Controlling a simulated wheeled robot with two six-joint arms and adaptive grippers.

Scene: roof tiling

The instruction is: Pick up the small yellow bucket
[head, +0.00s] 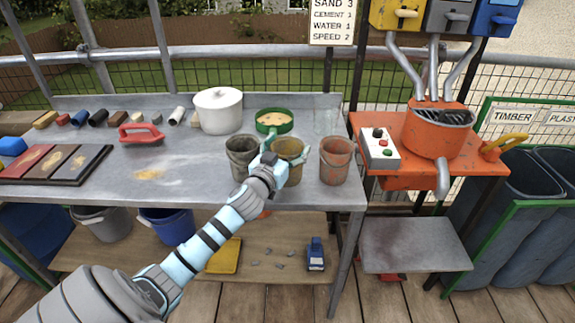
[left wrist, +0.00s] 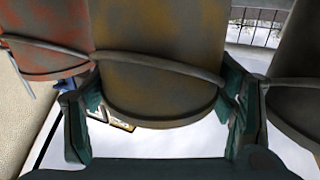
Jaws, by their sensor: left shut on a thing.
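The small yellow bucket (head: 289,149), a worn olive-yellow, stands upright between two other buckets on the metal bench. My right gripper is not in view.
A grey bucket (head: 241,157) is close on the left and an orange bucket (head: 335,160) close on the right. Behind are a green sieve (head: 274,121) and a white pot (head: 218,110). A red float (head: 141,134) lies farther left. An orange mixer (head: 437,134) stands right.

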